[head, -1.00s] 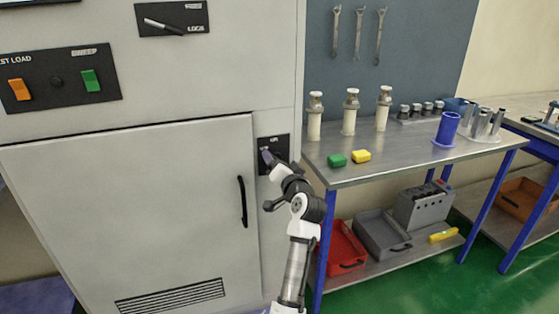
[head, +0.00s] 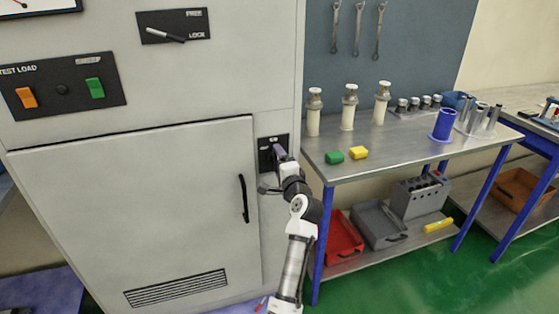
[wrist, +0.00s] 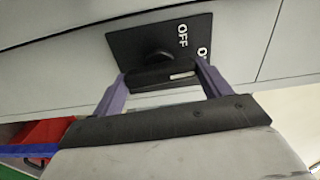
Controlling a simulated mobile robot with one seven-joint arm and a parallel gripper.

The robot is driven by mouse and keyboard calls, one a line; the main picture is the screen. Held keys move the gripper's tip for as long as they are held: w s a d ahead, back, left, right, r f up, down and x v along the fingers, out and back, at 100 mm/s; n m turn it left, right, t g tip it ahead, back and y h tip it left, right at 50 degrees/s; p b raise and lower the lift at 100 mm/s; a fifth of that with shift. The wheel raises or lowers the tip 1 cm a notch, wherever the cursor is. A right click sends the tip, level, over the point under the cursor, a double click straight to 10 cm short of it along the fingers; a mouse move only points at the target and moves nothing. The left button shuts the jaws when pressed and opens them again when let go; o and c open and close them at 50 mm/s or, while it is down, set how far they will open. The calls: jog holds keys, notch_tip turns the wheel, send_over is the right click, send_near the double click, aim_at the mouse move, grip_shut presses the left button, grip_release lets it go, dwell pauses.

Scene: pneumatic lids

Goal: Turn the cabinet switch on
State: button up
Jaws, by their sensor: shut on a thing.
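The cabinet switch is a black handle (wrist: 150,76) with a white mark, on a black plate lettered OFF in the wrist view. A second label starting with O is partly covered by a finger. The switch plate (head: 265,152) also shows in the head view, on the cabinet front right of the door. My gripper (wrist: 165,85) has its two purple fingers at either end of the handle and is shut on it. The white mark lies toward the right finger, on the side of the partly covered label. In the head view my gripper (head: 280,153) hides part of the plate.
The cabinet door (head: 140,215) is shut, with a black handle (head: 243,199). Above are a FREE/LOCK lever (head: 165,35) and a test load panel (head: 62,90). A workbench (head: 400,150) with bottles and blocks stands close on the right of my arm.

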jog(key=shift+f+m, duration=0.1)
jog(key=shift+m, duration=0.3)
jog(key=o, duration=1)
jog(key=b+v, duration=0.3)
jog(key=v, duration=1.1)
jog(key=shift+w, duration=0.1)
